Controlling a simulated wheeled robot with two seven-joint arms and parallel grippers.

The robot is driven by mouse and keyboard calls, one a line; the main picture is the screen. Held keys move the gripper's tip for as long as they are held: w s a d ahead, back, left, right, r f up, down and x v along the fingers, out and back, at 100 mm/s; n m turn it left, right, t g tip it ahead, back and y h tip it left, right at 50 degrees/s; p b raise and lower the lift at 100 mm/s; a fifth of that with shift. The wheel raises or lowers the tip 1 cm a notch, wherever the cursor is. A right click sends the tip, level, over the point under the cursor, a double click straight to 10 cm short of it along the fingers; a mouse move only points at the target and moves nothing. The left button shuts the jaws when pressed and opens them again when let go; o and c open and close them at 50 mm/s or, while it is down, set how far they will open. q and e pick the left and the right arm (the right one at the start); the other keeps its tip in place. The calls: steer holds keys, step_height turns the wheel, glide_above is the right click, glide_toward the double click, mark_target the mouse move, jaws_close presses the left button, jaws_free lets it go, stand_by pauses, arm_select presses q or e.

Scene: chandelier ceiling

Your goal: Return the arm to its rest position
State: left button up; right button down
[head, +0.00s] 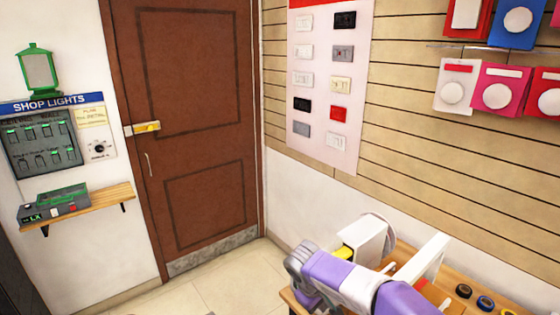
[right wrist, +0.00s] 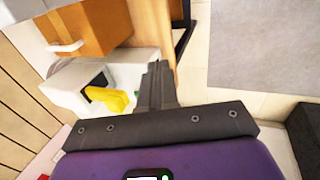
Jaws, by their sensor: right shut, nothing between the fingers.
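My right arm (head: 345,281), purple and white, reaches in at the bottom right of the head view, over the wooden table. In the right wrist view my right gripper (right wrist: 158,82) has its dark fingers together, with nothing between them. The fingers are beside a white open-fronted box (right wrist: 70,80) with a yellow thing (right wrist: 107,98) at its opening. I cannot tell whether they touch the box. My left gripper is in neither view.
The wooden table (head: 440,292) holds the white box and several small rolls (head: 485,302). A brown door (head: 195,130), a wall shelf (head: 85,204) and a slatted wall (head: 420,130) surround it. Tiled floor (head: 215,288) is clear left of the table.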

step_height(320, 180, down, 10)
steer(key=a+g+y, duration=0.1)
steer(key=y, duration=0.1)
steer(key=s+f+m+g+y, duration=0.1)
steer(key=s+f+m+y, duration=0.4)
steer(key=s+f, duration=1.8)
steer(key=m, duration=0.5)
steer(key=shift+f, duration=0.35)
steer(key=shift+d, duration=0.1)
